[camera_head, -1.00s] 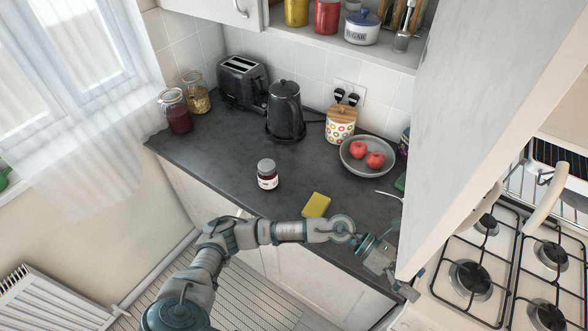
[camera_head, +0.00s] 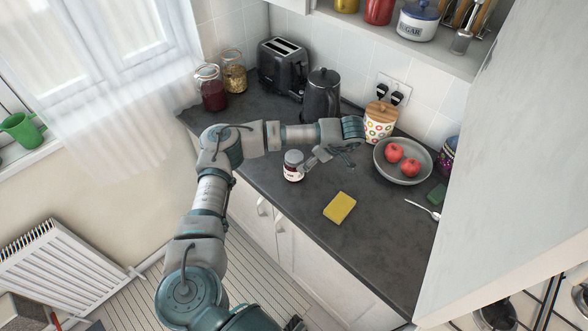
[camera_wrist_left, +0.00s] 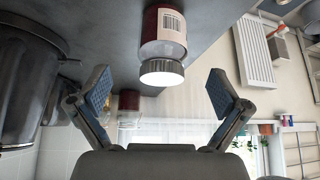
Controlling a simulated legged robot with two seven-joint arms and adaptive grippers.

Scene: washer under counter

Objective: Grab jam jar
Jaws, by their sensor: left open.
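The jam jar (camera_head: 293,166) stands upright on the dark counter, with a grey lid, dark red contents and a white label. It also shows in the left wrist view (camera_wrist_left: 163,45), where its lid faces the space between the fingers. My left gripper (camera_head: 313,165) is beside the jar on its right in the head view. In the left wrist view the gripper (camera_wrist_left: 158,90) is open and empty, with its blue-padded fingertips on either side of the lid's line and apart from the jar. My right gripper is not in view.
A black kettle (camera_head: 321,96) and toaster (camera_head: 283,66) stand behind the jar. A spotted canister (camera_head: 380,125) and a grey bowl (camera_head: 421,174) with red fruit stand to the right. A yellow sponge (camera_head: 340,207) lies in front. Two glass jars stand at the far left corner.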

